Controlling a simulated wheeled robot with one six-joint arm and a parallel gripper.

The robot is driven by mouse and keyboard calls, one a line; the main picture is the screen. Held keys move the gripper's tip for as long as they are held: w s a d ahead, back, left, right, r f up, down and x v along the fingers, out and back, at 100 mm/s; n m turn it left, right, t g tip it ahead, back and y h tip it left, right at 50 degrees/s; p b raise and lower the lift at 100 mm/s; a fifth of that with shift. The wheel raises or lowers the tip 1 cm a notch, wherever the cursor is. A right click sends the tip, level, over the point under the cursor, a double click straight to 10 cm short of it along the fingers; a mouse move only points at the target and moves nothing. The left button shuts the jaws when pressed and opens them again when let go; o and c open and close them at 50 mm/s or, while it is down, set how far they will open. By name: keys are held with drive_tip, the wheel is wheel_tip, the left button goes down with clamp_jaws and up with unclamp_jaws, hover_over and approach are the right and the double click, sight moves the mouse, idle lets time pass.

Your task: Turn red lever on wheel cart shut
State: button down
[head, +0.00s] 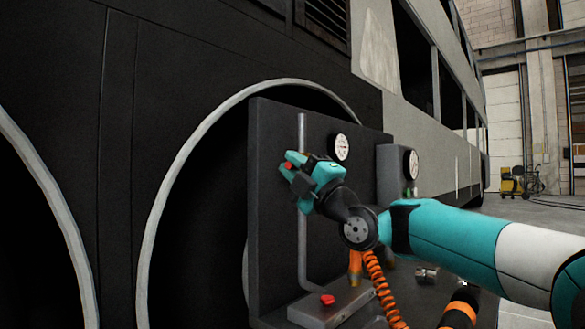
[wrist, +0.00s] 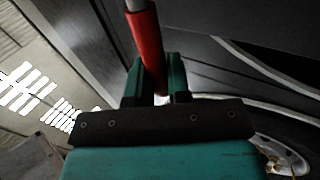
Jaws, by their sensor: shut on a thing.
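The red lever (wrist: 147,42) runs between the two green fingers of my gripper (wrist: 160,78) in the wrist view. My gripper is shut on it, and a grey metal part shows past its upper end. In the head view my gripper (head: 291,172) is at the upper left of the dark upright panel of the wheel cart (head: 272,230), beside a vertical grey pipe (head: 302,245). Only small red bits of the lever show there; the fingers hide the rest, so its exact angle is unclear.
Two round white gauges (head: 341,147) (head: 411,164) sit right of my gripper. A red knob (head: 327,299) sits on a grey block low on the cart. A dark coach (head: 120,120) with round wheel arches stands close behind. Open floor (head: 540,215) lies far right.

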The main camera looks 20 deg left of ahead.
drive_tip(key=shift+w+f, duration=0.15)
drive_tip(key=c, duration=1.2)
unclamp_jaws()
drive_tip(key=shift+o, duration=0.5)
drive_tip(key=b+v, duration=0.3)
drive_tip(key=v, duration=1.4)
drive_tip(key=shift+d, duration=0.25)
